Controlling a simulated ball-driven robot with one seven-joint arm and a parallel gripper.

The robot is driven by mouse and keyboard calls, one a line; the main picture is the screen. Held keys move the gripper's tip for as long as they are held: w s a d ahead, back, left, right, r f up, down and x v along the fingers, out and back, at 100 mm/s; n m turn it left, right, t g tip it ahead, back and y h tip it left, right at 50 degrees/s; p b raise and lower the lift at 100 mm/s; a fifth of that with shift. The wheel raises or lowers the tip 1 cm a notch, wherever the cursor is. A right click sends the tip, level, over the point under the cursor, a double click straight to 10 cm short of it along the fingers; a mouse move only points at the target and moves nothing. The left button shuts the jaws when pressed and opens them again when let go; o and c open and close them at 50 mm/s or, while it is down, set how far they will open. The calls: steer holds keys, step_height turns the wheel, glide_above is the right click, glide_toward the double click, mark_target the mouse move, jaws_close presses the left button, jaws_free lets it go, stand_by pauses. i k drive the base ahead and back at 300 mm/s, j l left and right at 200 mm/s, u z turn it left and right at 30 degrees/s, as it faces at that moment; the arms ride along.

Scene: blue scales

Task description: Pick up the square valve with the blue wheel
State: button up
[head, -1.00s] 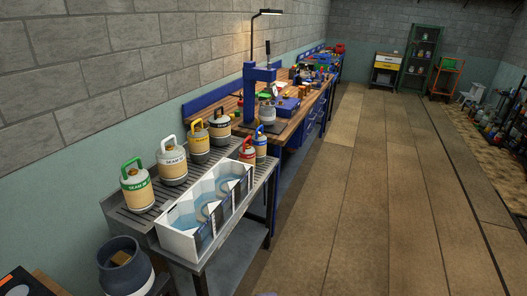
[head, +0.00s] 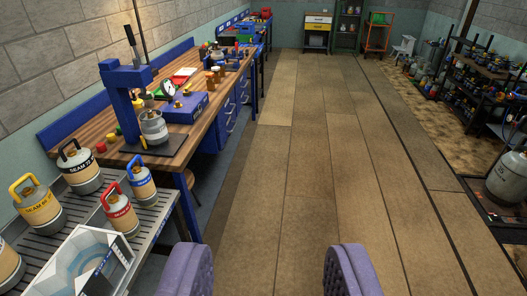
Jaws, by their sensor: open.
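My gripper (head: 268,272) shows at the bottom of the head view, its two purple padded fingers wide apart with nothing between them. It is above the wooden floor, to the right of the metal table. I cannot make out a square valve with a blue wheel.
A workbench (head: 180,150) with a blue press (head: 125,90) runs along the left wall. A slatted metal table (head: 155,215) in front holds several gas canisters and a white tray (head: 70,275). Shelves (head: 480,70) stand at the right. The plank floor (head: 310,160) between is clear.

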mark_target(222, 71)
steer(key=i, duration=3.4)
steer(key=i+l+u, duration=0.15)
steer(key=i, duration=0.6)
steer(key=i+l, duration=0.1)
steer(key=i, duration=0.65)
steer(key=i+u, duration=0.25)
steer(key=i, duration=0.25)
steer(key=i+l+u, duration=0.2)
steer(key=i, duration=0.25)
steer(key=i+l+u, duration=0.1)
steer(key=i+u, duration=0.15)
steer(key=i, duration=0.25)
